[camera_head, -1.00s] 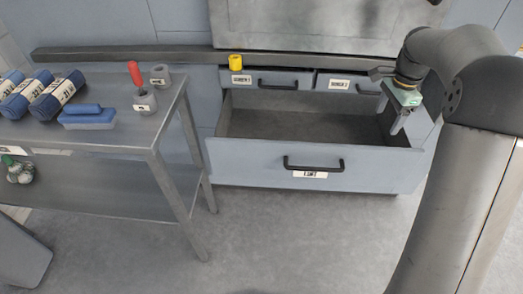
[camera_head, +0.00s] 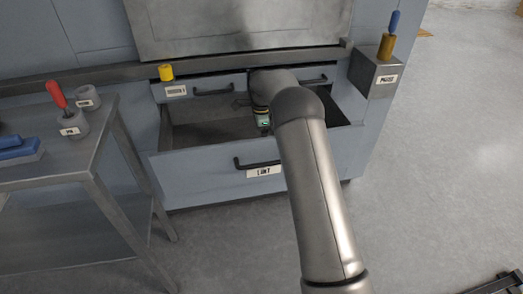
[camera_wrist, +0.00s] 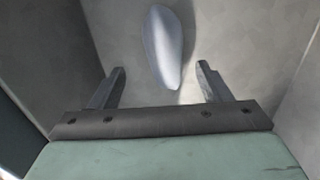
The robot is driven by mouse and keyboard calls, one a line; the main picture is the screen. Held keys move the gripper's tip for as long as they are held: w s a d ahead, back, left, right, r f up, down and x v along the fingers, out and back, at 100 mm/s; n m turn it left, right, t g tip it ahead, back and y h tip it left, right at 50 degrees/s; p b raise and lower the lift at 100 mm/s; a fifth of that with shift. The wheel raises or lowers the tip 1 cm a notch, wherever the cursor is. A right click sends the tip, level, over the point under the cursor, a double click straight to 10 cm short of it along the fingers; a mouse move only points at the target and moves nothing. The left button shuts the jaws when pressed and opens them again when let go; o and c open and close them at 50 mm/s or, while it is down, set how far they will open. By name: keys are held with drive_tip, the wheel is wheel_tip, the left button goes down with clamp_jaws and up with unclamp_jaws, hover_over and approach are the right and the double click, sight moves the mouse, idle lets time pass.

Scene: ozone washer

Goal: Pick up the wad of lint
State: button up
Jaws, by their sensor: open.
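In the wrist view a pale grey, elongated, rounded piece, which looks like the wad of lint (camera_wrist: 164,47), lies on the grey floor of a drawer. My gripper (camera_wrist: 160,82) is open, its two fingers apart, with the wad's near end between and just beyond them; I cannot tell the height gap. No contact shows. In the head view the open drawer labelled LINT (camera_head: 215,172) stands out from the washer, and my arm reaches into it. The gripper's fingers and the wad are hidden there by my arm and the drawer front.
Drawer walls rise on both sides in the wrist view. A metal table (camera_head: 75,160) with a red-handled tool (camera_head: 57,94) is at left. A holder with a blue-handled item (camera_head: 393,24) is at right.

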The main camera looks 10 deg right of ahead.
drive_tip(key=f, duration=0.4)
drive_tip(key=f+b, duration=0.1)
drive_tip(key=f, duration=0.1)
drive_tip(key=shift+w+d+f, duration=0.15)
drive_tip(key=shift+w+f, duration=0.1)
drive_tip(key=c, duration=1.1)
